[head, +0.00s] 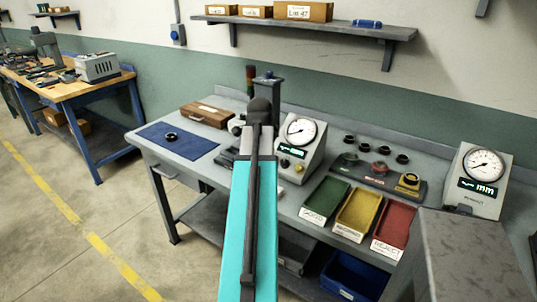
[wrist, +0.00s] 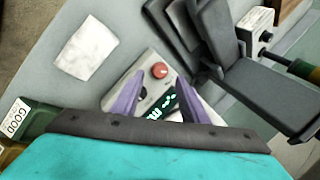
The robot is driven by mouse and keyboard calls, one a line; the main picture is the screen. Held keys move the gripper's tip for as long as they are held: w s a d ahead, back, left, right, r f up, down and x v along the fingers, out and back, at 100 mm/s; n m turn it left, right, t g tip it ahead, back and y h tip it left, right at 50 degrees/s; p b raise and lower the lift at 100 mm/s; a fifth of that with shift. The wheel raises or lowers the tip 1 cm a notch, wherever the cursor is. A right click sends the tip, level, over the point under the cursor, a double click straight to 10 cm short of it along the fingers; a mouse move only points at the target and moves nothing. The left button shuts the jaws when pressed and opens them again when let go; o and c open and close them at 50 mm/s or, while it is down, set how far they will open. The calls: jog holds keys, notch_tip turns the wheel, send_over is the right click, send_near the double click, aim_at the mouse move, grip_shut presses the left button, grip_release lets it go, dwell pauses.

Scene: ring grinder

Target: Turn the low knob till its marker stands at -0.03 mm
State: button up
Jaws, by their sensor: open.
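In the wrist view, a small grey panel shows a red knob (wrist: 159,71), a dark round knob (wrist: 141,93) and a green lit display (wrist: 160,104). I cannot tell which is the low knob; no marker or scale is readable. My gripper (wrist: 160,78) has its two purple fingers apart, with the red knob between their tips in the picture; contact is unclear. My teal arm hides the gripper there.
The bench holds green (head: 326,199), yellow (head: 357,212) and red (head: 393,228) bins, a rack of rings (head: 378,180) and a second gauge box (head: 474,180). A dark machine (wrist: 250,90) stands close to the panel at right in the wrist view. A blue mat (head: 178,142) lies left.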

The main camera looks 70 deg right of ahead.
jog(key=b+v, duration=0.1)
jog(key=v, duration=0.8)
dwell(0.4)
